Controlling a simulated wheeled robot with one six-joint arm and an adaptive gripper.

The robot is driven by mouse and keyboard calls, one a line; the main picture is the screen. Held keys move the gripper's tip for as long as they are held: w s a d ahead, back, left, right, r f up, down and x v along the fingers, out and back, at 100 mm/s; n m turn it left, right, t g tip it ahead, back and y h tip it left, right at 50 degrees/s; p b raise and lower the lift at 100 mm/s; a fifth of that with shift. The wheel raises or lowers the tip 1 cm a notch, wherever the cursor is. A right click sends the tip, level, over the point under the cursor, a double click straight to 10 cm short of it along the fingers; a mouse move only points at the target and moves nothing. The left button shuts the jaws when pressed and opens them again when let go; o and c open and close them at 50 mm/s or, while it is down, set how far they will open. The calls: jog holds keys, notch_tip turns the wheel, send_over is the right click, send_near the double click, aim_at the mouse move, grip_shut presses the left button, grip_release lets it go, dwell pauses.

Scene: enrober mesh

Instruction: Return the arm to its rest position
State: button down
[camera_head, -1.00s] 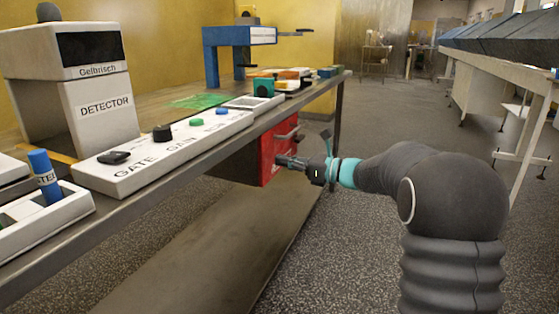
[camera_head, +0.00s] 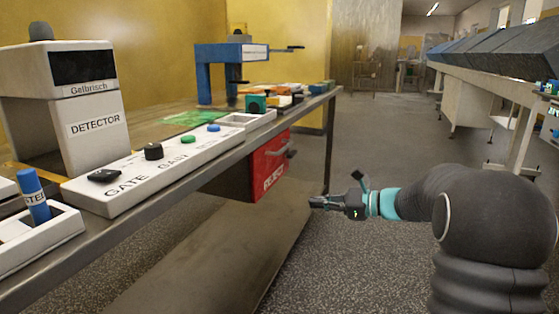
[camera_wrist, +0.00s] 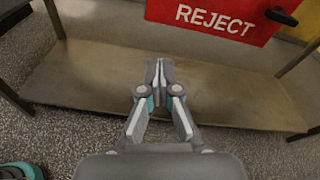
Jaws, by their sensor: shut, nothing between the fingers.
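My gripper (camera_head: 314,202) is at the end of my arm, in the open space just in front of the bench and to the right of the red REJECT drawer (camera_head: 270,167). Its fingers are together and hold nothing. In the wrist view my gripper (camera_wrist: 160,64) points over the lower shelf (camera_wrist: 90,85), with its fingertips meeting. The red drawer (camera_wrist: 215,18) shows at the top of the wrist view, apart from the fingers. The drawer has a dark handle at its right.
The bench (camera_head: 150,203) carries a detector (camera_head: 68,125), a control panel (camera_head: 150,165) with knobs and buttons, a white tray (camera_head: 70,228) with a blue cylinder, and a blue stand (camera_head: 203,72). Another long bench (camera_head: 480,78) stands at the right. The floor between is clear.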

jog(key=s+d+f+n+g+h, duration=0.15)
jog(key=s+f+n+h, duration=0.3)
jog(key=s, duration=0.45)
jog(key=s+f+n+g+h, duration=0.35)
jog(key=s+f+n, duration=0.25)
jog(key=s, duration=0.3)
jog(key=s+r+n+t+h, duration=0.1)
jog(key=s+r+n+h, duration=0.1)
jog(key=s, duration=0.3)
jog(key=s+d+r+n+t+h, duration=0.1)
jog(key=s+r+n+h, duration=0.1)
jog(key=s+n, duration=0.2)
jog(key=s+r+n+t+h+p, duration=0.1)
jog(key=s+r+n+t+h, duration=0.1)
jog(key=s, duration=0.6)
jog(key=shift+s+d+r+n+h, duration=0.15)
jog(key=shift+s+d+n+h, duration=0.2)
jog(key=shift+n, duration=0.5)
jog(key=shift+w, duration=0.1)
